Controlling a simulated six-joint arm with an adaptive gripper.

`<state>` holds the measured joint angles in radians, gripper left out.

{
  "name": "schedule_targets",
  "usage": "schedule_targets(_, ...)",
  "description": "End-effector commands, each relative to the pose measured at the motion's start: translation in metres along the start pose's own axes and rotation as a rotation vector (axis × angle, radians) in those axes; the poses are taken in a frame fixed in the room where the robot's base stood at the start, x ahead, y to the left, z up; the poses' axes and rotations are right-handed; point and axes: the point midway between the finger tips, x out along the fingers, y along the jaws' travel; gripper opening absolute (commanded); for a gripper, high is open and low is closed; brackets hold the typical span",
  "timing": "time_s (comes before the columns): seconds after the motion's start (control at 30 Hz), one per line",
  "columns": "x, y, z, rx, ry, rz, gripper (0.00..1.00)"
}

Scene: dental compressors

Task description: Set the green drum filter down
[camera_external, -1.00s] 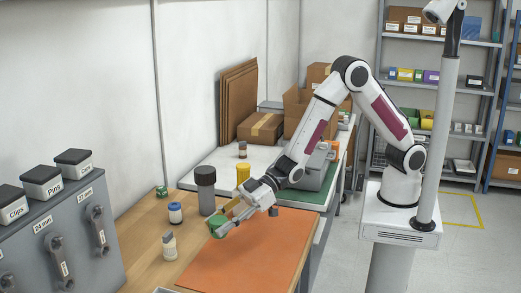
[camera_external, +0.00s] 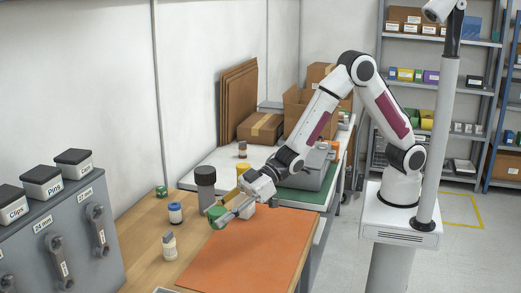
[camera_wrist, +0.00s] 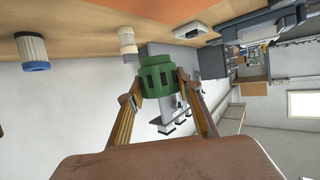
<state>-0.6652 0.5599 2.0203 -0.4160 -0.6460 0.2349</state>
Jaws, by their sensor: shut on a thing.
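The green drum filter (camera_external: 217,216) is held in my gripper (camera_external: 229,216), above the wooden table near the left edge of the orange mat. In the wrist view the filter (camera_wrist: 158,72) is a short green cylinder with dark slots around its side. The two fingers of my gripper (camera_wrist: 158,84) close on it from either side. Its far side is hidden. In the external view it appears off the table, but its exact height is hard to tell.
The orange mat (camera_external: 245,255) is clear. A dark grey cylinder (camera_external: 206,186) stands close behind the filter.

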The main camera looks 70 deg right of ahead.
Motion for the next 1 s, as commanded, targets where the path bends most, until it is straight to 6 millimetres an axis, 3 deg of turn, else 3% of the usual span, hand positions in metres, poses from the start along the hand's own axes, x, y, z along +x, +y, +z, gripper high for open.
schedule_targets(0.23,-0.001,0.000,-0.002,0.000,0.001,0.000,0.18)
schedule_targets(0.43,-0.006,0.000,-0.016,-0.001,0.003,-0.001,0.18)
schedule_targets(1.0,-0.039,0.000,-0.095,-0.001,0.002,-0.001,0.18)
